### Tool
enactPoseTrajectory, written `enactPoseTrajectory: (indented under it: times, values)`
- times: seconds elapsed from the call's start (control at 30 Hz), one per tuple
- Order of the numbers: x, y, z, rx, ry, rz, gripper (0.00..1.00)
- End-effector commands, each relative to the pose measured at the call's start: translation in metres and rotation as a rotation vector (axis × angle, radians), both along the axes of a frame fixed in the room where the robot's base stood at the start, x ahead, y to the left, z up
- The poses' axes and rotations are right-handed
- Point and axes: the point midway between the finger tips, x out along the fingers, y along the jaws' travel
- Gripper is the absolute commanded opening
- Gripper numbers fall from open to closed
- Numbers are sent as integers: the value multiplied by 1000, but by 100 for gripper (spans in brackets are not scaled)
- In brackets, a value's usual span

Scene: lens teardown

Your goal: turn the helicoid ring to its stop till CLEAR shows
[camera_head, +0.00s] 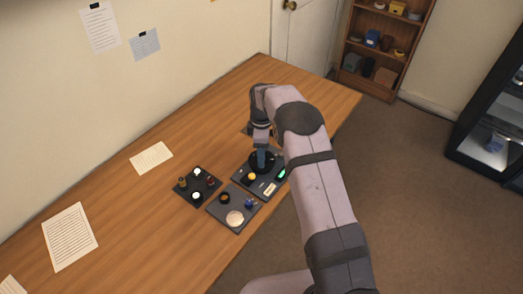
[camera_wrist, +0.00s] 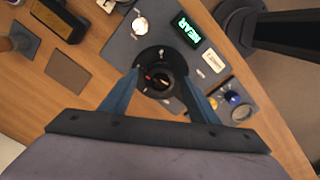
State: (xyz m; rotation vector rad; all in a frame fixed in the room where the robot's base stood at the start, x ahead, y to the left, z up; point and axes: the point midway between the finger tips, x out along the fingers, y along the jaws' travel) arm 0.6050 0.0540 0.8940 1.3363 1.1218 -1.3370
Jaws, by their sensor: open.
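The helicoid ring (camera_wrist: 158,60) is a round black part on a dark plate, with a dark centre and small red and white marks, in the wrist view. My gripper (camera_wrist: 160,76) is open, with one blue finger on each side of the ring; I cannot tell whether either finger touches it. A small display (camera_wrist: 187,29) beside the ring glows green and appears to read NEAR. In the head view, my gripper (camera_head: 263,158) points down over the dark plate (camera_head: 243,184), and the ring is partly hidden under it.
A dark tray (camera_head: 197,186) with several small parts is at left. A second tray (camera_head: 221,214) in front holds a pale disc (camera_head: 235,218) and a blue part (camera_head: 250,203). Paper sheets (camera_head: 151,157) lie further left. The wooden table's left part is mostly clear.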

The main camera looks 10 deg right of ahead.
Motion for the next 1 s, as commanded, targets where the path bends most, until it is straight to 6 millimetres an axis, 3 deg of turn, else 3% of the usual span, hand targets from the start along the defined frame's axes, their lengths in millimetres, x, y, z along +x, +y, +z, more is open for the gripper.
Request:
enactPoseTrajectory:
  times: [0.27, 0.47, 1.0]
  values:
    - [0, 0, -2, 0, -1, 0, 56]
    - [0, 0, -2, 0, 0, 0, 14]
    - [1, 0, -3, 0, -1, -117, 14]
